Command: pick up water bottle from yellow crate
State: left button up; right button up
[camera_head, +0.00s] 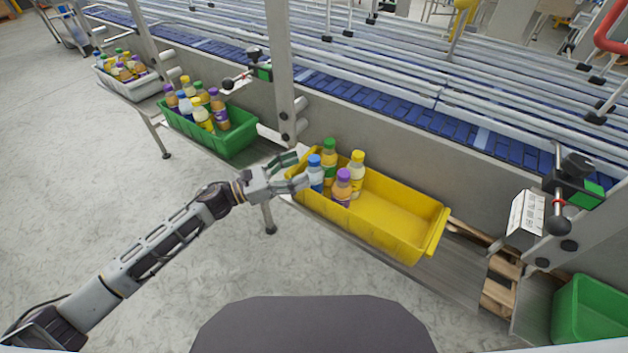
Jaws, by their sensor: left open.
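A yellow crate (395,212) stands on the metal shelf in the middle of the head view. Several bottles stand in its left end. The water bottle (315,174), pale with a blue cap, is at the crate's left side. Beside it are a purple-capped bottle (342,187), a green-capped bottle (330,161) and a yellow-capped bottle (357,175). My left gripper (298,170) is open, at the crate's left end, with its fingers pointing right towards the water bottle. I cannot tell whether the fingers touch it. My right gripper is not in view.
A green crate (238,140) full of bottles stands to the left, and a white crate (145,87) with bottles farther left. Another green crate (590,315) is at the lower right. An upright metal post (280,70) rises behind my left gripper. The yellow crate's right half is empty.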

aim_at(307, 166)
pick_arm(q)
jog(key=shift+d, duration=0.15)
jog(key=shift+w+d+r+p, duration=0.1)
jog(key=shift+w+d+p, duration=0.1)
jog(key=shift+d+p, duration=0.25)
jog(key=shift+p+x, duration=0.55)
jog(key=shift+x, duration=1.45)
jog(key=shift+c, duration=0.4)
grip_shut()
